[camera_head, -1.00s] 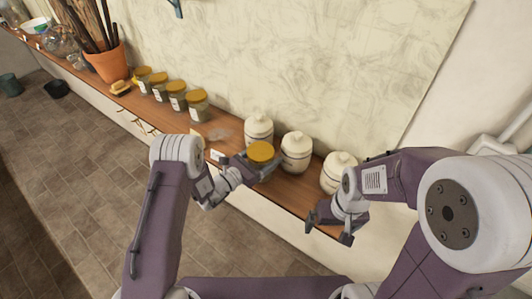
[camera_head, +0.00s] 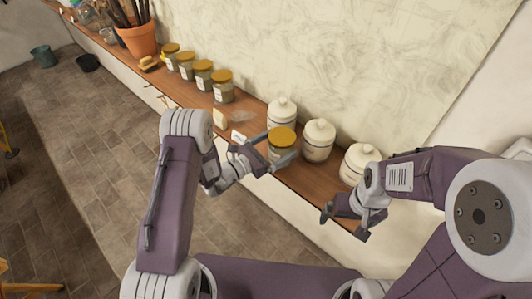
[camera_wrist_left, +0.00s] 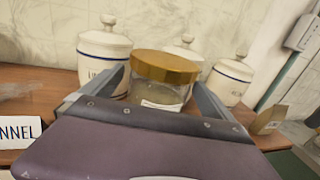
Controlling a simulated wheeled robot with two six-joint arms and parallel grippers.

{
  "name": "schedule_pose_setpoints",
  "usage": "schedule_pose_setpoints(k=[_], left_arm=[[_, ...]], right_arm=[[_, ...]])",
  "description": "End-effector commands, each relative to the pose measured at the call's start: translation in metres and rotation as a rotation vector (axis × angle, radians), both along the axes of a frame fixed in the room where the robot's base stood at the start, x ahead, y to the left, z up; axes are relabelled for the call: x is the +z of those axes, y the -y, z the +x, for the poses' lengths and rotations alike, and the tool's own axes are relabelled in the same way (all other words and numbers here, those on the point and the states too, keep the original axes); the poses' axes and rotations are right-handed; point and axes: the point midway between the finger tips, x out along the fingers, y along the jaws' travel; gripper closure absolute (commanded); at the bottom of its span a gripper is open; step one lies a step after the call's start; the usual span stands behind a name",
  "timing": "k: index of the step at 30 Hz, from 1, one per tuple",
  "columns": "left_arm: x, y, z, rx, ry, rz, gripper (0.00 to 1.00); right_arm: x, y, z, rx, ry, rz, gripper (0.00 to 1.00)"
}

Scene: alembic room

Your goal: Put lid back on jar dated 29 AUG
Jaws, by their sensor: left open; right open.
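A glass jar (camera_head: 281,152) with an ochre lid (camera_head: 283,135) on top stands upright on the wooden shelf, in front of the white canisters. In the left wrist view, the jar (camera_wrist_left: 155,92) and its lid (camera_wrist_left: 165,67) are between my left fingers, with a pale label (camera_wrist_left: 160,106) partly hidden and unreadable. My left gripper (camera_head: 271,162) is open, its fingers on either side of the jar; I cannot tell if they touch it. My right gripper (camera_head: 343,222) is open and empty, off the shelf's front edge. Several similar lidded jars (camera_head: 222,88) stand further left; their dates are unreadable.
White lidded canisters (camera_head: 318,141) stand close behind the jar, against the wall. A white card (camera_head: 238,136), a small pale block (camera_head: 219,119) and a clear, flat-looking item (camera_head: 243,116) lie left of it. A terracotta pot (camera_head: 138,39) is at the far left.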

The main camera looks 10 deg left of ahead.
Motion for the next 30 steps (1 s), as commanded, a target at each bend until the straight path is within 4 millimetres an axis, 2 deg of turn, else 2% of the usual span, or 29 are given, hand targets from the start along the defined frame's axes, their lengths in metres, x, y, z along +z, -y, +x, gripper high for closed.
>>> schedule_pose_setpoints(k=[1,6,12,30], left_arm=[[-0.004,-0.011,-0.007,0.007,-0.001,0.0,0.01],[-0.003,-0.038,-0.033,0.005,0.0,-0.001,0.01],[-0.001,-0.056,-0.051,0.002,0.0,0.0,0.01],[0.0,-0.058,-0.054,0.0,0.001,-0.001,0.01]], right_arm=[[-0.008,0.0,0.0,0.0,0.0,0.0,0.0],[-0.017,0.0,0.0,0.0,0.0,0.0,0.0],[-0.022,0.0,0.0,0.0,0.0,0.0,0.0],[-0.022,0.0,0.0,0.0,0.0,0.0,0.0]])
